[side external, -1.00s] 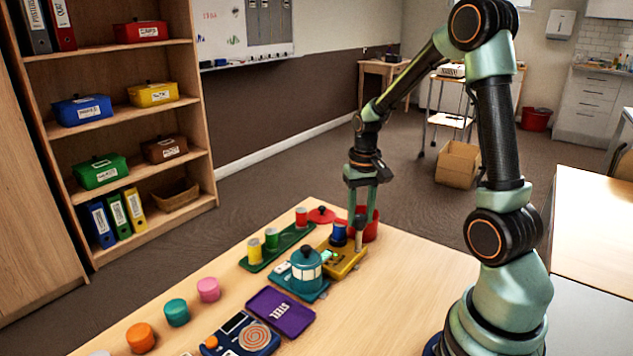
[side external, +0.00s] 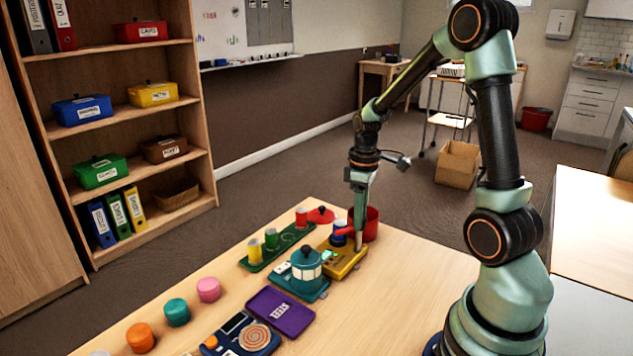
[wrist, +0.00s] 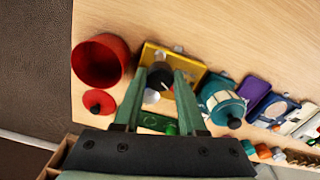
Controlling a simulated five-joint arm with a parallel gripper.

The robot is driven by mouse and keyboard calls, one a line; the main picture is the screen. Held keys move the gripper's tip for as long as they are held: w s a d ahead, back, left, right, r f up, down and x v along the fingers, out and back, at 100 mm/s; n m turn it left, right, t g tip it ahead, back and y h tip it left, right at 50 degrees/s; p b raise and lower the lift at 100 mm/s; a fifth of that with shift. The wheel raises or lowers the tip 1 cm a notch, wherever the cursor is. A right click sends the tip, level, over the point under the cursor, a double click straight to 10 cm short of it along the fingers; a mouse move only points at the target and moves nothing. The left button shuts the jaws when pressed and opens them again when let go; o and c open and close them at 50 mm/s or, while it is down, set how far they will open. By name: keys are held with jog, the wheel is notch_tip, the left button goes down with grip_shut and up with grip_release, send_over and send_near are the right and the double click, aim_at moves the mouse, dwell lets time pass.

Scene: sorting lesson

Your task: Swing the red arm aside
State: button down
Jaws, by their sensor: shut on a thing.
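The red arm (side external: 343,232) is a short bar above the yellow base (side external: 352,262), pointing left from my fingers across the dark blue cylinder (side external: 338,241). My gripper (side external: 359,240) points down at the back of the yellow base and is shut on the red arm. In the wrist view my gripper (wrist: 160,78) has its two green fingers on either side of the dark blue cylinder (wrist: 159,76), which is seen from above. The yellow base (wrist: 188,62) shows beyond the fingers. The fingers hide most of the red arm there.
A red pot (side external: 371,224) stands close behind my gripper. A green tray (side external: 277,248) with small cylinders and a teal pot (side external: 307,265) stand to the left. A purple tray (side external: 281,311) lies nearer. The table right of the yellow base is clear.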

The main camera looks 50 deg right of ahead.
jog(key=n, duration=0.5)
jog(key=shift+n, duration=0.4)
dwell(0.4)
jog(key=shift+c, duration=2.3)
grip_release()
notch_tip(320, 180, up, 12)
jog(key=shift+r, duration=0.1)
